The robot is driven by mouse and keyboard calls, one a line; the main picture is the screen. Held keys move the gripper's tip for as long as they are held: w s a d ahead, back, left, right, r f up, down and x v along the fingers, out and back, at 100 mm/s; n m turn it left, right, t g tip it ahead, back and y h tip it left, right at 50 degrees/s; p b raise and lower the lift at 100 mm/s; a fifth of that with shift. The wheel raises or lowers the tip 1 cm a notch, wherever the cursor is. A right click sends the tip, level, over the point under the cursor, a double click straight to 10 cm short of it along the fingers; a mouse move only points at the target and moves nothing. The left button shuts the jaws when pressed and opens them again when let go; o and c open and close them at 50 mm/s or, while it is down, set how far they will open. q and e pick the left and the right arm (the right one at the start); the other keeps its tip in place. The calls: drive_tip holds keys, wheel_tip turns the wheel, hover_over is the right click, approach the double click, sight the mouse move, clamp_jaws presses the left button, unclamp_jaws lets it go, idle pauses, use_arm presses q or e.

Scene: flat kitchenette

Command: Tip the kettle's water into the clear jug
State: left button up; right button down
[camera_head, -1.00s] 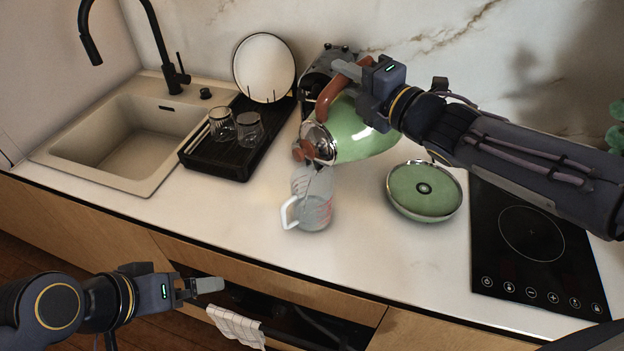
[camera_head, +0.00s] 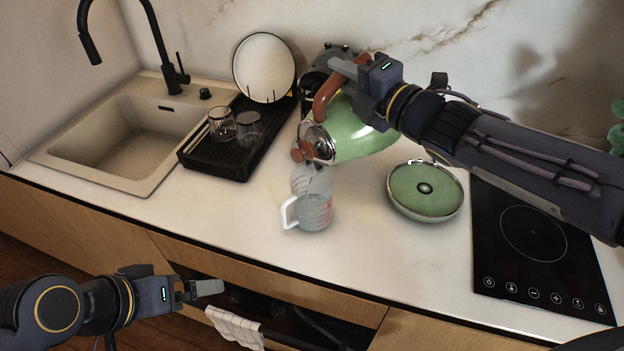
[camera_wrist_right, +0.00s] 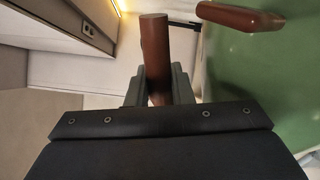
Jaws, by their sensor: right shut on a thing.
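The green kettle (camera_head: 352,132) with a brown handle is held tilted in the air, its spout end pointing down to the left over the clear jug (camera_head: 315,212). My right gripper (camera_head: 345,72) is shut on the kettle handle, which shows between its fingers in the right wrist view (camera_wrist_right: 157,60).
A green round lidded pan (camera_head: 425,192) sits right of the jug, beside the black hob (camera_head: 545,245). A black drying rack (camera_head: 215,160) holds two glasses and a plate (camera_head: 264,68). The sink (camera_head: 120,145) is at left. A towel (camera_head: 236,328) hangs below the counter.

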drive_tip(key=shift+s+a+r+n+b, duration=0.35)
drive_tip(key=shift+s+a+n+b, duration=0.05)
drive_tip(key=shift+s+a+b, duration=0.1)
idle(0.6)
